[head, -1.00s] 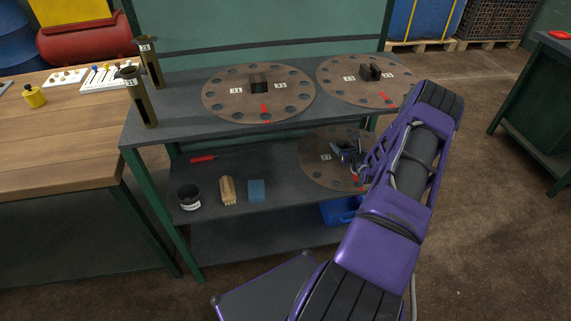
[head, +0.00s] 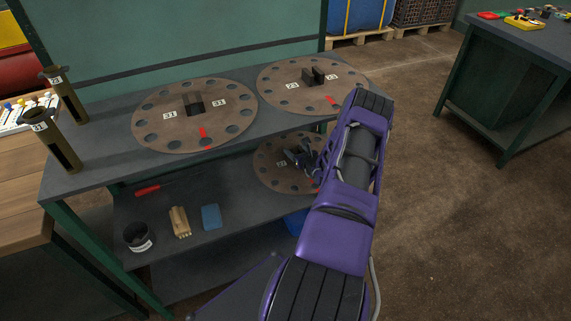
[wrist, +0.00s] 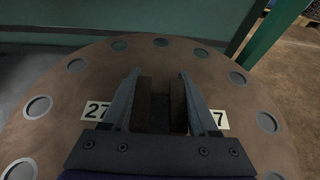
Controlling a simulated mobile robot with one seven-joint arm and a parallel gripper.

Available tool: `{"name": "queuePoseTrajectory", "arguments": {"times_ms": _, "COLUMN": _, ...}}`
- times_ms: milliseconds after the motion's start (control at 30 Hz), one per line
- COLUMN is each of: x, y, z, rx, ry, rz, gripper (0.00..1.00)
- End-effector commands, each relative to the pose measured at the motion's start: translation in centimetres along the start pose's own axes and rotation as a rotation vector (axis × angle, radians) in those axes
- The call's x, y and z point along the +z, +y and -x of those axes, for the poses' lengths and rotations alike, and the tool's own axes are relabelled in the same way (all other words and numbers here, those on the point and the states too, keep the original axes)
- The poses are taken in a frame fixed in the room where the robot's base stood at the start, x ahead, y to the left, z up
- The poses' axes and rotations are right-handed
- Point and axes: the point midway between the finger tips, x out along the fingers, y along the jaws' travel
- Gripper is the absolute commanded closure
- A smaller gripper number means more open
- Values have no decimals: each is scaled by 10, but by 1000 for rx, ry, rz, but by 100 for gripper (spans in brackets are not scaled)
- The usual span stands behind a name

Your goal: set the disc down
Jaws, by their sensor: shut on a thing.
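A brown round disc (head: 272,168) with a ring of holes is at the lower shelf level, partly hidden by my arm. In the wrist view the disc (wrist: 60,130) fills most of the picture, with number 27 labels beside its middle. My gripper (head: 303,158) is over the disc's centre. In the wrist view my gripper (wrist: 160,95) has its fingers on the outer sides of the dark two-plate handle (wrist: 145,105) and is shut on it. I cannot tell whether the disc touches the shelf.
The lower shelf (head: 240,190) also bears a red-handled tool (head: 148,190), a dark tub (head: 138,237), a brush (head: 180,222) and a blue block (head: 211,216). Two similar discs, left (head: 165,137) and right (head: 275,78), lie on the top shelf above. Open floor is to the right.

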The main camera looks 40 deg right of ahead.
Motion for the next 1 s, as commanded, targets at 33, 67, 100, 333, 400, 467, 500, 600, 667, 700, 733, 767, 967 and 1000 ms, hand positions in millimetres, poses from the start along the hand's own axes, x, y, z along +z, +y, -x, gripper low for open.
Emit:
{"name": "queuePoseTrajectory", "arguments": {"times_ms": 33, "x": -2, "y": 0, "z": -3, "rx": 0, "ry": -6, "rz": 1, "gripper": 100}}
{"name": "queuePoseTrajectory", "arguments": {"times_ms": 67, "x": -4, "y": 0, "z": -4, "rx": -1, "ry": -7, "rz": 1, "gripper": 100}}
{"name": "queuePoseTrajectory", "arguments": {"times_ms": 100, "x": -6, "y": 0, "z": -5, "rx": -1, "ry": -7, "rz": 1, "gripper": 100}}
{"name": "queuePoseTrajectory", "arguments": {"times_ms": 333, "x": -27, "y": 0, "z": -13, "rx": -1, "ry": -5, "rz": 0, "gripper": 100}}
{"name": "queuePoseTrajectory", "arguments": {"times_ms": 400, "x": -36, "y": 0, "z": -17, "rx": -1, "ry": -5, "rz": 0, "gripper": 100}}
{"name": "queuePoseTrajectory", "arguments": {"times_ms": 467, "x": -40, "y": 0, "z": -19, "rx": 0, "ry": -6, "rz": 1, "gripper": 100}}
{"name": "queuePoseTrajectory", "arguments": {"times_ms": 500, "x": -41, "y": 0, "z": -19, "rx": 0, "ry": -7, "rz": 1, "gripper": 100}}
{"name": "queuePoseTrajectory", "arguments": {"times_ms": 600, "x": -40, "y": -1, "z": -19, "rx": 0, "ry": -7, "rz": 2, "gripper": 100}}
{"name": "queuePoseTrajectory", "arguments": {"times_ms": 667, "x": -40, "y": -1, "z": -19, "rx": 0, "ry": -7, "rz": 1, "gripper": 100}}
{"name": "queuePoseTrajectory", "arguments": {"times_ms": 700, "x": -40, "y": 0, "z": -19, "rx": 0, "ry": -7, "rz": 1, "gripper": 100}}
{"name": "queuePoseTrajectory", "arguments": {"times_ms": 733, "x": -40, "y": -1, "z": -19, "rx": -1, "ry": -7, "rz": 1, "gripper": 100}}
{"name": "queuePoseTrajectory", "arguments": {"times_ms": 767, "x": -41, "y": 0, "z": -19, "rx": 0, "ry": -6, "rz": 1, "gripper": 100}}
{"name": "queuePoseTrajectory", "arguments": {"times_ms": 967, "x": -46, "y": 0, "z": -20, "rx": 0, "ry": -1, "rz": 0, "gripper": 22}}
{"name": "queuePoseTrajectory", "arguments": {"times_ms": 1000, "x": -46, "y": 0, "z": -20, "rx": 0, "ry": -1, "rz": 0, "gripper": 15}}
